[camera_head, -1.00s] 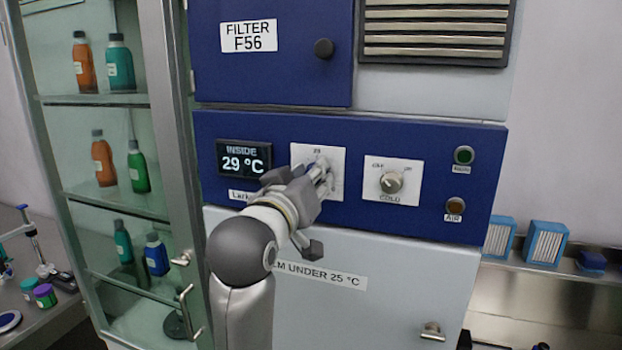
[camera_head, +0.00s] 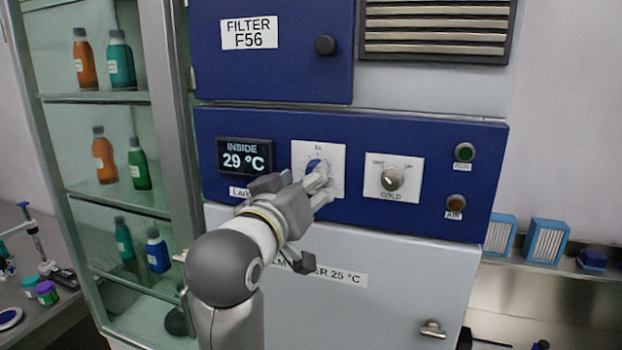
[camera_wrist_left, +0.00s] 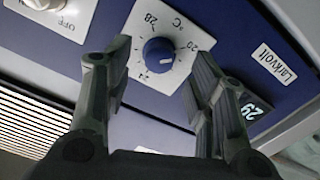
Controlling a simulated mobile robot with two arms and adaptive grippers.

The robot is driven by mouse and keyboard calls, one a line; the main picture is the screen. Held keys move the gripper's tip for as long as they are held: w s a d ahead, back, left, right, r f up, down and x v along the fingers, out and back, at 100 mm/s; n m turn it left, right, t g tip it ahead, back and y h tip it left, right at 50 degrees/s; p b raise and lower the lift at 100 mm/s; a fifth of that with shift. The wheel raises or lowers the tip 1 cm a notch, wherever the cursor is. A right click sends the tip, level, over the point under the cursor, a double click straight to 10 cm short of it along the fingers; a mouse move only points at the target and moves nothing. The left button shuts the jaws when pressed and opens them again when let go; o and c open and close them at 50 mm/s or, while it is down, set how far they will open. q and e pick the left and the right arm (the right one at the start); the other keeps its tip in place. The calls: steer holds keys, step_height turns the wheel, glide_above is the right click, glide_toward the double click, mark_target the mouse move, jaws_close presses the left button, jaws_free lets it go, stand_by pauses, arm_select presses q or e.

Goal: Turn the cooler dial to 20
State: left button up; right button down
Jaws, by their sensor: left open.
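The cooler dial (camera_head: 314,165) is a blue round knob on a white plate (camera_head: 334,154) of the blue panel. The knob also shows in the left wrist view (camera_wrist_left: 159,54), with a short white mark on its face and the numbers 28 and 20 printed around it. Which number the mark points at is unclear. My left gripper (camera_head: 324,185) is in front of the plate, just below the knob. In the left wrist view my left gripper (camera_wrist_left: 161,62) is open, with the knob seen between its fingers and nothing held. The display (camera_head: 244,156) reads INSIDE 29 °C.
A COLD switch knob (camera_head: 391,179) sits right of the dial, with a green button (camera_head: 464,153) and an AIR button (camera_head: 456,202) beyond. A glass cabinet (camera_head: 108,196) with bottles stands left. A door handle (camera_head: 433,329) projects below.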

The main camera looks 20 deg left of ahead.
arm_select(q)
steer(key=s, duration=0.4)
stand_by(0.3)
